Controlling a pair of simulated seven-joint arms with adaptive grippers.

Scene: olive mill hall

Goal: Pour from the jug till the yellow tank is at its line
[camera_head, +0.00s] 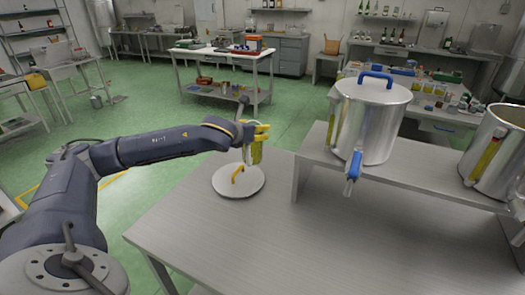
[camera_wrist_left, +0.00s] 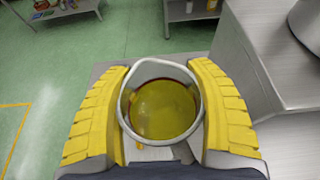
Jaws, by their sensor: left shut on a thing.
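My left gripper (camera_head: 257,145) is shut on the jug (camera_wrist_left: 152,66), above the far left part of the table. In the left wrist view the jug sits between the yellow fingers (camera_wrist_left: 165,115), with yellow-green oil (camera_wrist_left: 165,108) inside. An open steel tank (camera_head: 512,165) with a yellowish sight strip (camera_head: 484,158) stands at the far right on the raised shelf, cut by the picture edge. A round lid with a yellow handle (camera_head: 222,184) lies on the table below my gripper. My right gripper is not in view.
A steel tank (camera_head: 372,125) with a blue-handled lid and blue tap (camera_head: 353,168) stands on the raised shelf (camera_head: 420,178), between my gripper and the open tank. The front of the steel table (camera_head: 300,245) is clear. Benches with bottles stand behind.

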